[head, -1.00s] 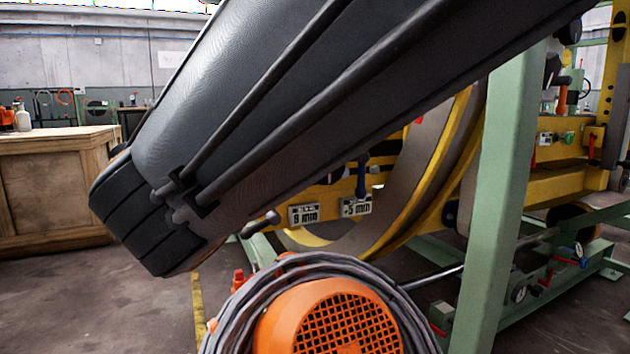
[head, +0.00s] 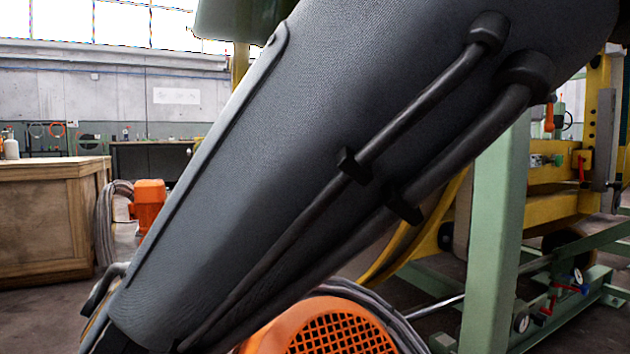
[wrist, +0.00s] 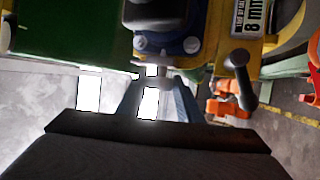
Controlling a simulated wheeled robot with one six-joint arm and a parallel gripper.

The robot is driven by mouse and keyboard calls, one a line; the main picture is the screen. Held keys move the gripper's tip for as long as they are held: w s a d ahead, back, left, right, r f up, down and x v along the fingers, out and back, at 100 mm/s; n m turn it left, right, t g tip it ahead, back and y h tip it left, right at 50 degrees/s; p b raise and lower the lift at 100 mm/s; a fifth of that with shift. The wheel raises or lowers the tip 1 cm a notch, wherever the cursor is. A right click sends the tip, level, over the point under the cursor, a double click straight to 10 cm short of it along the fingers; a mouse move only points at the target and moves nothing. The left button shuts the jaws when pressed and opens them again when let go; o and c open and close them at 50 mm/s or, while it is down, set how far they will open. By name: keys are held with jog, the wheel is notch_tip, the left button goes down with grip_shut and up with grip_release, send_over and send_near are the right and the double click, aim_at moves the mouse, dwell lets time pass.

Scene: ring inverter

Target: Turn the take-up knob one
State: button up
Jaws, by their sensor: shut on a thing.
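In the wrist view my gripper (wrist: 157,80) reaches up from the bottom edge, its two blue-grey fingers closed in on a small grey knob-like piece (wrist: 153,70). I take this piece to be the take-up knob; most of it is hidden between the fingertips. It sits just below a blue bolted flange (wrist: 182,45) with a dark round part at its middle. In the head view my arm covers the centre, and both the gripper and the knob are hidden.
A dark ball-ended lever (wrist: 239,75) and an "8 mm" plate (wrist: 254,16) are close right of the fingers. In the head view, an orange motor (head: 330,330) is low in front, a green post (head: 493,230) is right, and a wooden crate (head: 40,215) is left.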

dwell(0.4)
jog(key=o, duration=1)
jog(key=shift+o, duration=0.2)
jog(key=shift+s, duration=0.1)
jog(key=p+v, duration=0.3)
jog(key=v, duration=0.4)
jog(key=shift+s+f, duration=0.2)
jog(key=shift+s, duration=0.05)
